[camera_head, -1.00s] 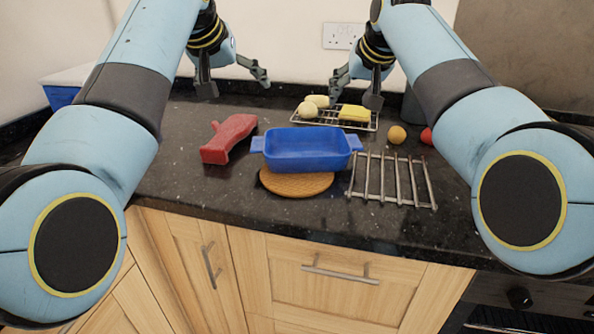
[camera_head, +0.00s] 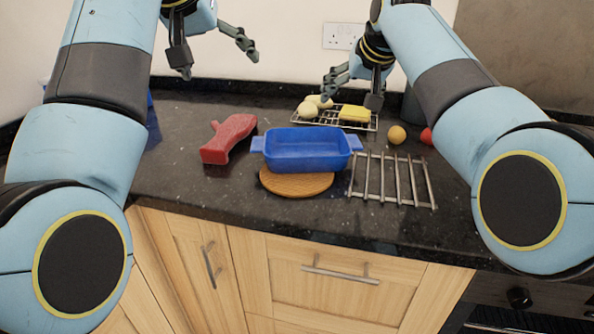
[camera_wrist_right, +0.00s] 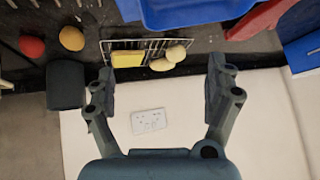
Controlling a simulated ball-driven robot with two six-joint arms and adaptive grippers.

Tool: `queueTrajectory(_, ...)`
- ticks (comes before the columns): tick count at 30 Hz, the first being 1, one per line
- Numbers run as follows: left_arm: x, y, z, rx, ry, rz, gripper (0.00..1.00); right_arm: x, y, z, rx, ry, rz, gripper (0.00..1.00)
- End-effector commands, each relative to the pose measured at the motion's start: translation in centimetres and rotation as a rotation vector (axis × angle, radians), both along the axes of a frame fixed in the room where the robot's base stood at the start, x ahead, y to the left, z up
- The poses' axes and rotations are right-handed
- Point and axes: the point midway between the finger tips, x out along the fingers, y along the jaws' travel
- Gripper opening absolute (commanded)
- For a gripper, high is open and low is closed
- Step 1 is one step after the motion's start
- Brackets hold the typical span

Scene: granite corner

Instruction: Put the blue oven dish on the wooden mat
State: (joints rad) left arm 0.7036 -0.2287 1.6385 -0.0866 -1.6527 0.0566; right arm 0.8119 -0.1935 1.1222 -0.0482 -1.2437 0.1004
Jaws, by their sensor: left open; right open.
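The blue oven dish (camera_head: 307,150) stands upright in the middle of the counter in the head view, with a handle at each end. It rests over the rear part of the round wooden mat (camera_head: 297,186), whose front edge shows below it. Part of the dish also shows at the top of the right wrist view (camera_wrist_right: 195,14). My left gripper (camera_head: 215,58) is open and empty, raised behind and left of the dish. My right gripper (camera_head: 351,92) is open and empty behind the dish, near the rear rack; its spread fingers show in the right wrist view (camera_wrist_right: 162,90).
A red object (camera_head: 229,139) lies left of the dish. A wire rack (camera_head: 392,181) lies to the right. A rear rack (camera_head: 330,121) holds a yellow sponge (camera_head: 354,113) and pale round items (camera_head: 308,109). An orange ball (camera_head: 397,134) and a red ball (camera_head: 427,136) sit at the right.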

Motion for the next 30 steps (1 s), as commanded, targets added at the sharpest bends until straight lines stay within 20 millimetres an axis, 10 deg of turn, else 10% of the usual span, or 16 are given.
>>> queueTrajectory(13, 0.0, 0.0, 0.0, 0.0, 0.0, 0.0, 0.95, -0.5, -0.1, 0.7, 0.0, -0.002, 0.0, 0.95)
queueTrajectory(30, 0.0, 0.0, 0.0, 0.0, 0.0, 0.0, 0.95, -7.0, -1.6, 8.7, 0.0, -0.001, 0.0, 0.95)
